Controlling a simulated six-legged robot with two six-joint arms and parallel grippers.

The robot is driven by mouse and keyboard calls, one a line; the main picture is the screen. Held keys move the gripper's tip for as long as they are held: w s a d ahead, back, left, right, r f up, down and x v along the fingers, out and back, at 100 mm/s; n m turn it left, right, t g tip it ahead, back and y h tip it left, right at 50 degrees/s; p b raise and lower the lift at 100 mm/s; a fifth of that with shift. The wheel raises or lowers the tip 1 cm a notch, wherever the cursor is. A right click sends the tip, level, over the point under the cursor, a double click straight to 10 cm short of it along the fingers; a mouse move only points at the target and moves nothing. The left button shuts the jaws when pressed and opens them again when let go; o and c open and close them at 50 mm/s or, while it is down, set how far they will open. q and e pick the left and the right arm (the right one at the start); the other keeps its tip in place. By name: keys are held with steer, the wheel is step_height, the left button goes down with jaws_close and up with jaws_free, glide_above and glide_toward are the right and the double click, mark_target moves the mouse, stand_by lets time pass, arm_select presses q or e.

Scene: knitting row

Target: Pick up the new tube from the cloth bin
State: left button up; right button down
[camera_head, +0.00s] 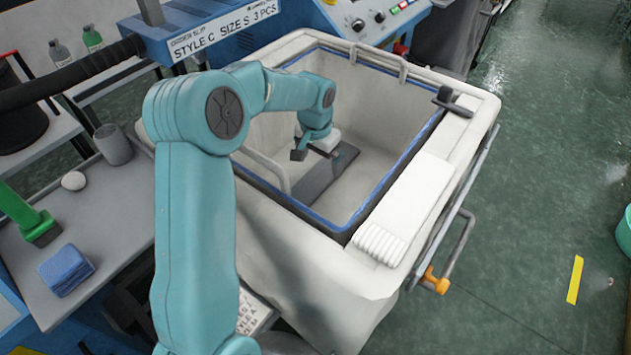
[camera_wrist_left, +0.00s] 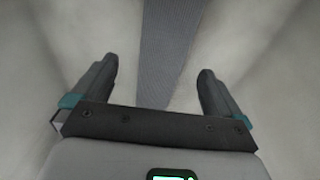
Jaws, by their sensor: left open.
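The new tube is a flat dark grey knitted strip (camera_head: 328,174) lying on the floor of the white cloth bin (camera_head: 290,45). My left arm reaches over the near left rim, and my left gripper (camera_head: 318,150) is down inside the bin, over the tube. In the left wrist view the grey tube (camera_wrist_left: 170,50) runs between the two open fingers of the left gripper (camera_wrist_left: 158,85), which hold nothing. Whether the fingertips touch the bin floor cannot be told. My right gripper does not show.
A folded white cloth (camera_head: 408,205) lies on the bin's right rim, with a dark clip (camera_head: 452,102) farther back. A side table at left holds a blue block (camera_head: 66,270), a green tool (camera_head: 28,215) and a grey cup (camera_head: 113,144). The green floor at right is mostly clear.

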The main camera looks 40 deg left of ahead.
mark_target(320, 175)
arm_select(q)
steer(key=f, duration=0.5)
steer(key=shift+w+a+f, duration=0.15)
steer(key=shift+a+f, duration=0.05)
steer(key=shift+a, duration=0.1)
steer(key=shift+w+f, duration=0.1)
steer(key=shift+f, duration=0.15)
steer(key=c, duration=1.1)
